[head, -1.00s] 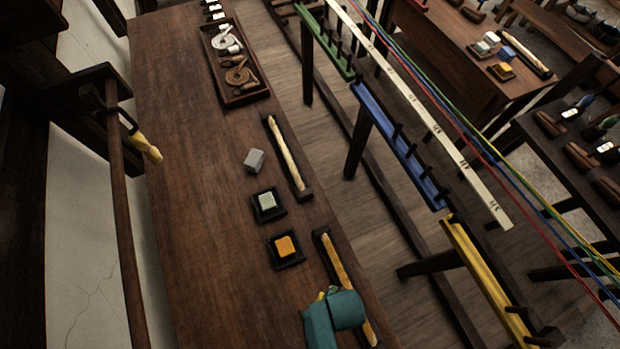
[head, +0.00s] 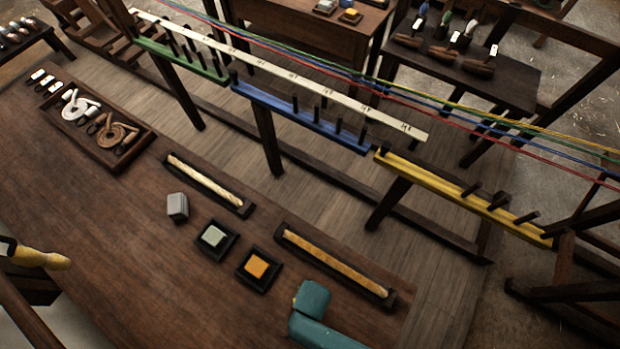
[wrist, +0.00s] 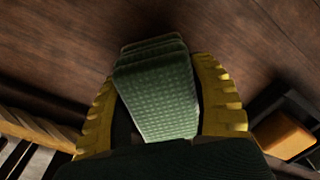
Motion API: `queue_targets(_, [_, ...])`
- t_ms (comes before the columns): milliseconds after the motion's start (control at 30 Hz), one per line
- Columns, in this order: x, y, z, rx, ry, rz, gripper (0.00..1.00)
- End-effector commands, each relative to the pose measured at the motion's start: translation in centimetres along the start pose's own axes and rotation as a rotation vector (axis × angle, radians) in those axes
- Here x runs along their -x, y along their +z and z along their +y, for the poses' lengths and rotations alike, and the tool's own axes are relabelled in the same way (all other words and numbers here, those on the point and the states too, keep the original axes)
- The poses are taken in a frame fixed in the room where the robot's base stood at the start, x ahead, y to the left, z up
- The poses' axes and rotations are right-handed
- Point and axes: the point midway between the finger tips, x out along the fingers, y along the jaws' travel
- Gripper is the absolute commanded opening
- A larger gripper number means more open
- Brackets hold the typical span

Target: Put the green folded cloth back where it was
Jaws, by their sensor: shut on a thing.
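The green folded cloth (wrist: 158,90) shows in the wrist view as a thick, textured stack of folds. My gripper (wrist: 162,68) is shut on it, with one yellow finger on each side. Dark wooden table top (wrist: 60,35) lies beyond the cloth; I cannot tell whether the cloth touches it. In the head view only teal parts of my arm show at the bottom, and the fingers and cloth are hidden or out of frame.
An orange block (head: 258,266) and a pale grey-green block (head: 214,236) sit in small black trays. A grey block (head: 177,206) stands nearby. Two long trays hold pale rods (head: 205,180) (head: 335,262). A wooden tray (head: 108,158) holds rope coils. The table's left middle is clear.

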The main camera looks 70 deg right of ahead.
Motion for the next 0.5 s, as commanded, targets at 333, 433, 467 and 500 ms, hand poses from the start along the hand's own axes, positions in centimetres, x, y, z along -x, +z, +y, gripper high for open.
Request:
queue_targets(333, [-0.98,-0.04,0.00,0.000,-0.001,0.001,0.21])
queue_targets(433, [-1.04,-0.03,0.01,0.000,-0.001,0.001,0.68])
queue_targets(467, [-1.03,-0.03,0.01,0.000,-0.001,0.001,0.74])
queue_targets(500, [-1.03,-0.02,0.01,0.000,-0.001,0.001,0.81])
